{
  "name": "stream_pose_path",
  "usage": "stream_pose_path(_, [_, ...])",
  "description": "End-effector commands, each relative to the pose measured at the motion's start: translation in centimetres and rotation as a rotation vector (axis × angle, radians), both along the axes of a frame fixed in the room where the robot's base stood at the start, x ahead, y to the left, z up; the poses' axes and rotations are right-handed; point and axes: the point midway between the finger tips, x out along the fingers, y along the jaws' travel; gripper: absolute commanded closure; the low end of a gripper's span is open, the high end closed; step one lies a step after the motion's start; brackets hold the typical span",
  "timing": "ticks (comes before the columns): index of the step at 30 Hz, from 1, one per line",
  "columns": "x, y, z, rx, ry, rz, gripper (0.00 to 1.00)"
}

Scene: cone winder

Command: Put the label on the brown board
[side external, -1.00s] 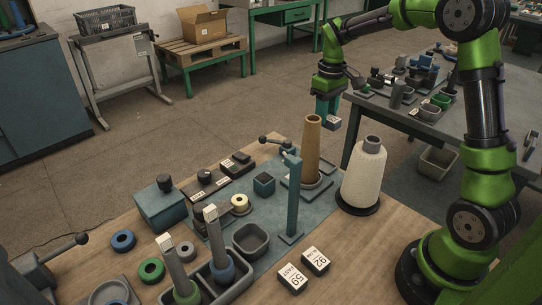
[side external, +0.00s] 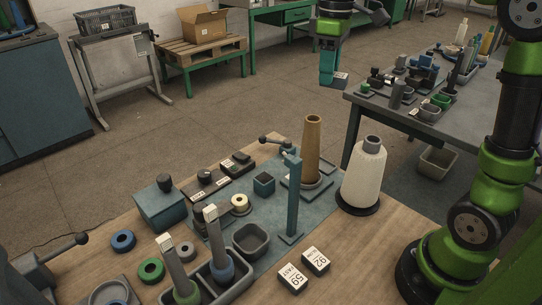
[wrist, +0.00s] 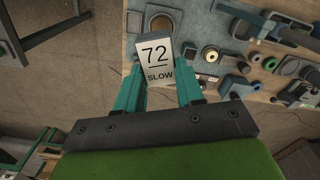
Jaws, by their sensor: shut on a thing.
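My gripper (side external: 329,82) is raised above the floor beyond the far edge of the wooden table, left of the grey bench. It is shut on a small block label, which in the wrist view (wrist: 157,60) reads "72 SLOW". The label faces the wrist camera, between the teal fingers, and touches nothing else that I can see. I cannot pick out the brown board with certainty. The wooden tabletop (side external: 345,243) is brown, and dark plates with knobs (side external: 206,184) lie on it.
Two more labels, "59 FAST" (side external: 293,278) and "92" (side external: 316,261), lie at the table front. A brown cone (side external: 312,145), a white yarn cone (side external: 362,178) and a teal post (side external: 293,200) stand upright. The grey bench (side external: 392,121) holds many small parts.

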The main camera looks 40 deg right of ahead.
Motion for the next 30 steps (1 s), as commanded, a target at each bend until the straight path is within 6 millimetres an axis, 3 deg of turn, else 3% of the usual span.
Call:
stream_pose_path(9, [-8.1,8.3,0.1,-0.003,-0.002,0.475,0.92])
stream_pose_path(18, [-13.8,11.9,-1.4,-0.001,0.000,0.772,0.92])
stream_pose_path(20, [-14.7,12.3,-1.7,-0.002,0.000,0.818,0.92])
stream_pose_path(25, [-14.5,12.1,-5.1,0.001,0.006,0.809,0.92])
stream_pose_path(30, [-14.5,12.1,-9.6,0.003,0.010,0.807,0.92])
